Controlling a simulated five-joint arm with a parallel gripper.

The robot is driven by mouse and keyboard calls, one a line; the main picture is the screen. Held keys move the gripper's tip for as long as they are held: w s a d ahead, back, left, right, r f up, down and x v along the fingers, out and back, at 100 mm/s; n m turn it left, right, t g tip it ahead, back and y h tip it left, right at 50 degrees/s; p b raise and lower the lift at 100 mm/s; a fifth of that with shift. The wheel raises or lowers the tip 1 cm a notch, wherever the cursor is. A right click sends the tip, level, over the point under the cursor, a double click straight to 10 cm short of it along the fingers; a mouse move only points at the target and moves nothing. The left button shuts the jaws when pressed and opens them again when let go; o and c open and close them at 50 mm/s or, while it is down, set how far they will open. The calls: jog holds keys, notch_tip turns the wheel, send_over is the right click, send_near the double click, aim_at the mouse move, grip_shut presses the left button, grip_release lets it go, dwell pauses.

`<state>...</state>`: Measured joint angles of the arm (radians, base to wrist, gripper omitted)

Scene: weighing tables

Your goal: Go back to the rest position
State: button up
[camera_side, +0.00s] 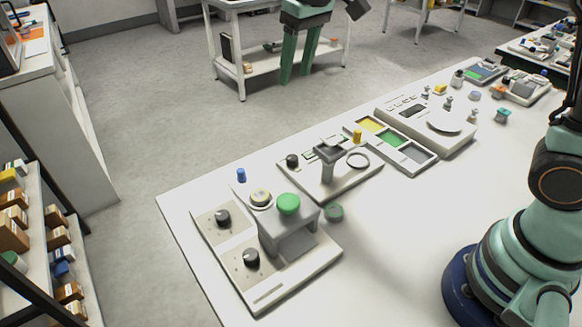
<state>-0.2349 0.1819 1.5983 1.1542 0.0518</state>
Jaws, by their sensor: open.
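My gripper (294,78) hangs in from the top edge of the picture, its two green fingers pointing down and apart, with nothing between them. In the picture it overlaps a far white table, and it is well clear of the things on the near table (440,240). The middle of my arm is out of the picture. My arm's base stands at the right, on the near table.
A control box with a green button (288,204) stands at the table's near left. Behind it are a stand with a ring (358,160), a tray of coloured compartments (428,157) and a weighing scale (445,122). The table's front right is clear.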

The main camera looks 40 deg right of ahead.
jog(key=s+d+m+t, duration=0.1)
jog(key=s+d, duration=0.4)
jog(key=s, duration=0.3)
jog(key=s+d+f+m+t, duration=0.1)
jog(key=s+d+t, duration=0.1)
jog(key=s+d, duration=0.3)
jog(key=s, duration=0.2)
jog(key=shift+s+d+f+h, duration=0.25)
jog(key=shift+s+d+h, duration=0.05)
jog(key=shift+s, duration=0.1)
dwell(0.5)
